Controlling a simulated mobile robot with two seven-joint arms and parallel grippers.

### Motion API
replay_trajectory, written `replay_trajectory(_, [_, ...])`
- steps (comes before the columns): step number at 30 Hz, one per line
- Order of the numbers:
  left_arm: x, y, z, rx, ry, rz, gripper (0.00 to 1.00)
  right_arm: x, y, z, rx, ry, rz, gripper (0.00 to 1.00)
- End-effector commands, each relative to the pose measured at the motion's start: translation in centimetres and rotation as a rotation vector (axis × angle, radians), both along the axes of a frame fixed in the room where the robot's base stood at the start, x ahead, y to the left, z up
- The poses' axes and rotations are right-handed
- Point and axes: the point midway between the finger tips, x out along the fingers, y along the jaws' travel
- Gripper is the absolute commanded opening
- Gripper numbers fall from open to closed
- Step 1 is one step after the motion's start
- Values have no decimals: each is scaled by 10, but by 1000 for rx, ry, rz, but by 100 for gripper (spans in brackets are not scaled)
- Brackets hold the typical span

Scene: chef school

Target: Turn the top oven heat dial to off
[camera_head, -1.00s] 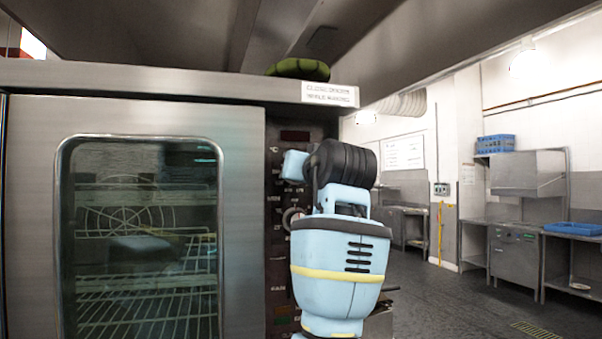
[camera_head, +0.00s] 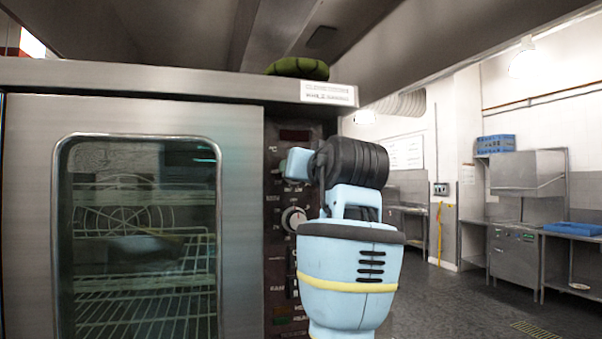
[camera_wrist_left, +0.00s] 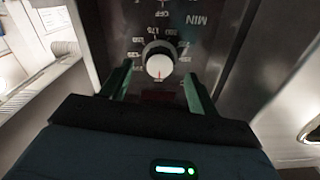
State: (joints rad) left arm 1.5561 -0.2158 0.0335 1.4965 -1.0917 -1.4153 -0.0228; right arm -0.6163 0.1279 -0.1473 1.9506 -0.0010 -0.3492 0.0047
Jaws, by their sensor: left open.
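The top oven heat dial (camera_wrist_left: 158,62), black-rimmed with a pale face, shows upside down in the left wrist view with temperature numbers around it. A thin red mark is on its face. My left gripper (camera_wrist_left: 157,88) is open, with one green finger on each side of the dial and visible gaps to it. I cannot tell how deep the fingers reach. In the head view my left gripper (camera_head: 290,165) is at the upper control panel and hides the top dial. My right gripper is out of view.
A lower dial (camera_head: 293,218) shows on the panel beside my arm. The oven door (camera_head: 240,200), with a glass window, is shut on the left. A green round object (camera_head: 298,68) lies on top of the oven. Open floor (camera_head: 450,300) lies to the right.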

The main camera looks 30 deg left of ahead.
Motion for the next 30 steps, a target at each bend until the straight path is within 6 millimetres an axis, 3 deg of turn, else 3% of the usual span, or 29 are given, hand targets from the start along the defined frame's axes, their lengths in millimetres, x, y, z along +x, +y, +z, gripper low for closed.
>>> replay_trajectory(10, [-29, -35, -1, 1, 2, 0, 60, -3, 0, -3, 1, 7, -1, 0])
replay_trajectory(30, [-32, -38, 0, 0, 1, 0, 60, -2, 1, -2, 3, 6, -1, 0])
